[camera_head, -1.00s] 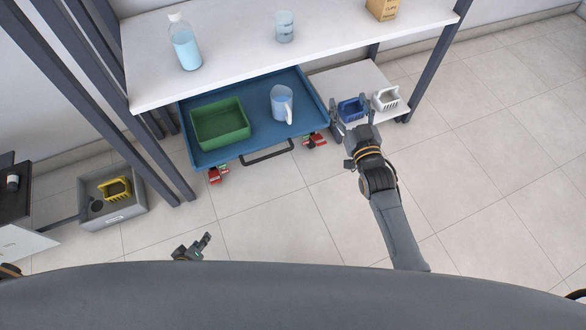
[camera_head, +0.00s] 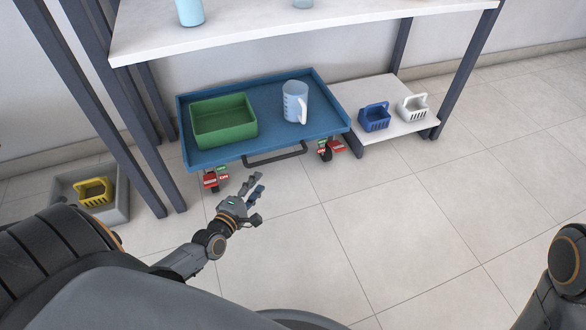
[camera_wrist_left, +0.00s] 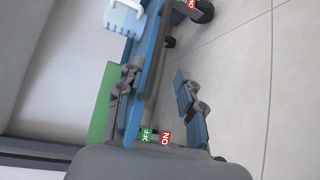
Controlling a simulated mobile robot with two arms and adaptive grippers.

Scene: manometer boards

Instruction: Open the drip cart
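The drip cart is a low blue tray cart (camera_head: 270,140) standing under the white bench, with a dark handle (camera_head: 275,158) along its front. Its front casters carry red and green tabs, at the left caster (camera_head: 215,180) and right caster (camera_head: 330,150). A green bin (camera_head: 224,120) and a clear jug (camera_head: 295,102) sit in the tray. My left gripper (camera_head: 256,201) is open and empty, in front of the cart below the handle, near the left caster. In the left wrist view its fingers (camera_wrist_left: 157,78) are spread beside the tray edge and handle. My right gripper is out of view.
The white bench (camera_head: 290,33) and its dark posts (camera_head: 130,110) frame the cart. To its right, a low white shelf (camera_head: 385,95) holds a blue basket (camera_head: 375,118) and white basket (camera_head: 412,107). A grey crate (camera_head: 118,205) stands at left. The floor in front is clear.

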